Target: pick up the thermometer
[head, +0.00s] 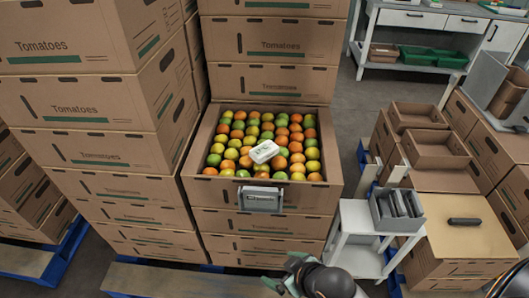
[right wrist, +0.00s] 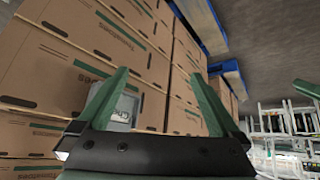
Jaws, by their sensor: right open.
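A white, rounded box-like device with green markings (head: 264,151), which looks like the thermometer, lies on the tomatoes in the open top crate (head: 188,172) in the head view. A grey holder (head: 261,198) is on that crate's front wall; it shows partly behind a finger in the right wrist view (right wrist: 128,105). My right gripper (head: 284,270) is at the bottom of the head view, below and nearer than the crate, apart from the device. Its green fingers (right wrist: 162,92) are spread and empty in the right wrist view. My left gripper is not in view.
Tall stacks of tomato cartons (head: 85,107) stand left of and behind the open crate. A small white table (head: 352,215) with a grey bin (head: 398,222) stands to its right. A black object (head: 465,221) lies on a carton further right. A bench (head: 420,20) stands behind.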

